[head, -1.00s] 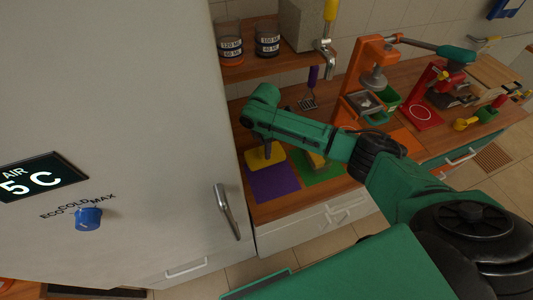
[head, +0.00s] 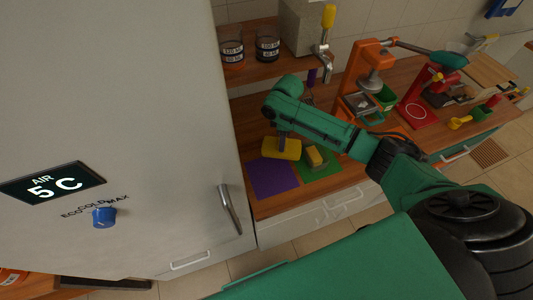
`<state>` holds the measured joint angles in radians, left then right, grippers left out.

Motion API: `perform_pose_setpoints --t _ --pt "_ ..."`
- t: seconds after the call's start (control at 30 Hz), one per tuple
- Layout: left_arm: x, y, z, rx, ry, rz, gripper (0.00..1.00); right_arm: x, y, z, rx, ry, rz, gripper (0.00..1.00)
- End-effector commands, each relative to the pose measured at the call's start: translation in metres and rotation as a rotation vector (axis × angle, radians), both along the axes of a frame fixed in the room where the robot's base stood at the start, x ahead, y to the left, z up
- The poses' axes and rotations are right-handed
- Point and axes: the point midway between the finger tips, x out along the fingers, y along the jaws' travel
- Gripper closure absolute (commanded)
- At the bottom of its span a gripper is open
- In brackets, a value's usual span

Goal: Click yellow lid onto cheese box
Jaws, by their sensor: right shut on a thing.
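The yellow lid (head: 281,149) is in my right gripper (head: 283,138), at the back edge of the purple mat. The gripper is shut on it from above, and its fingertips are partly hidden by the wrist and the lid. I cannot tell how far the lid is above the counter. A small box with a yellow top (head: 316,156), apparently the cheese box, sits on the green mat just right of the lid, and the two look apart. My left gripper is not in view.
The purple mat (head: 272,182) is bare in front of the lid. The green mat (head: 322,173) lies beside it. The grey fridge (head: 120,120) stands close on the left. An orange press (head: 352,98) and a red stand (head: 412,112) stand on the right. A shelf with two jars is behind.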

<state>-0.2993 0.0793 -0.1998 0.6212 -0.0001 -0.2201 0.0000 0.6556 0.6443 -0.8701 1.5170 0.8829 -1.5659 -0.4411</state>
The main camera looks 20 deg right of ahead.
Motion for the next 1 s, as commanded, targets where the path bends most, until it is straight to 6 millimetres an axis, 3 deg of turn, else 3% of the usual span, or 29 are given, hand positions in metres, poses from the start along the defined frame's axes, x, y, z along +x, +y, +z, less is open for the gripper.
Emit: perform_pose_setpoints --t 0.3,0.6,0.8,1.0 --pt "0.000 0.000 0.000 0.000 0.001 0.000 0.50 -0.029 -0.067 0.021 -0.003 0.001 -0.662 1.00" --pt "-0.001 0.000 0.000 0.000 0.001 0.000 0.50 -0.046 -0.108 0.035 -0.001 -0.001 -1.085 1.00" --pt "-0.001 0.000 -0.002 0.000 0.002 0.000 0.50 -0.047 -0.109 0.013 -0.001 0.002 -1.098 1.00" --pt "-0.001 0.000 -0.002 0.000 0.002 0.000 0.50 -0.046 -0.108 0.005 0.000 -0.001 -1.095 1.00"
